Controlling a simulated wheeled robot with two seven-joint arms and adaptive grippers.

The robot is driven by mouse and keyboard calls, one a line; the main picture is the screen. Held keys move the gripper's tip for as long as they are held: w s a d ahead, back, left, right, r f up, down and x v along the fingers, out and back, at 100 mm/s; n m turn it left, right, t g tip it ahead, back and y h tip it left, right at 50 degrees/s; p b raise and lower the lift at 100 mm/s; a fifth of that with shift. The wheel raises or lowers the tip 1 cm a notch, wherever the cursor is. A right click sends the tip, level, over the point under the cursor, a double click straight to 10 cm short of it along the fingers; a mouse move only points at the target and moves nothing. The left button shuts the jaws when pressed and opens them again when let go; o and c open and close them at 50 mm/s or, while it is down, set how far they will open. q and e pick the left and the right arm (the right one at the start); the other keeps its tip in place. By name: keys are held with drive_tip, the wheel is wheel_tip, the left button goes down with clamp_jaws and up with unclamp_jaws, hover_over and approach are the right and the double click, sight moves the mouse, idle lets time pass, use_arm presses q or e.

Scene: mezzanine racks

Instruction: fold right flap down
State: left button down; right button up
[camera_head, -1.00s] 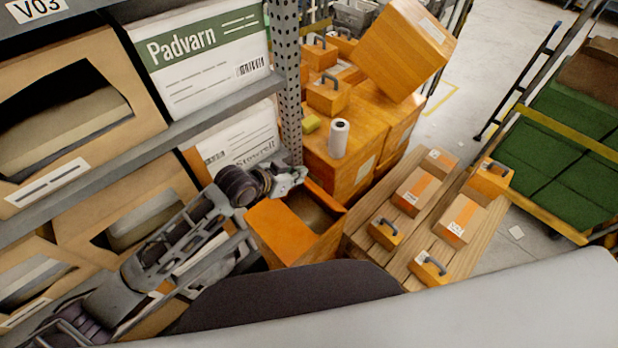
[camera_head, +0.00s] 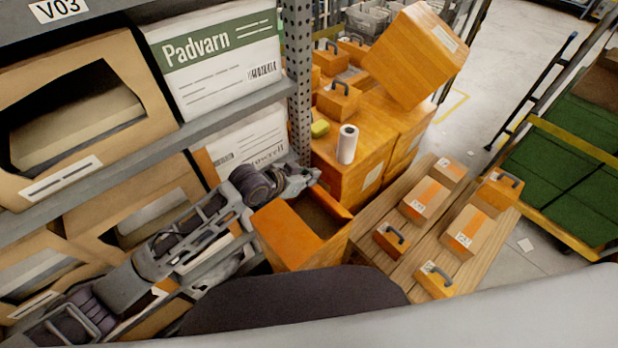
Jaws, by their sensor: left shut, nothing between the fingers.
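An open orange box (camera_head: 283,238) stands in the middle of the view, beside the rack post. Its dark inside shows through the open top. A narrow orange flap (camera_head: 333,203) stands along its far right edge. My left gripper (camera_head: 312,176) is shut and empty. It is over the far side of the box, close to the upper end of that flap; I cannot tell whether they touch. The near side of the box is partly hidden behind a dark part of my own body. My right gripper is not in view.
The rack with cartons (camera_head: 215,60) fills the left. A wooden pallet (camera_head: 400,270) with several small boxes lies right of the open box. Stacked orange boxes with a white roll (camera_head: 347,145) stand behind it. A cart with green crates (camera_head: 560,165) is at far right.

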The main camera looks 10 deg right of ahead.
use_arm(q)
hover_over(317, 191)
drive_tip(key=w+d, duration=0.2)
drive_tip(key=d, duration=0.1)
drive_tip(key=shift+f, duration=2.5)
drive_tip(key=shift+s+a+f+p, duration=0.85)
drive_tip(key=shift+s+a+f, duration=0.2)
drive_tip(key=shift+a, duration=0.25)
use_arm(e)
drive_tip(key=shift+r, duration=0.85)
use_arm(q)
drive_tip(key=shift+a+f+b, duration=0.15)
drive_tip(key=shift+f+b, duration=0.1)
drive_tip(key=shift+b, duration=0.05)
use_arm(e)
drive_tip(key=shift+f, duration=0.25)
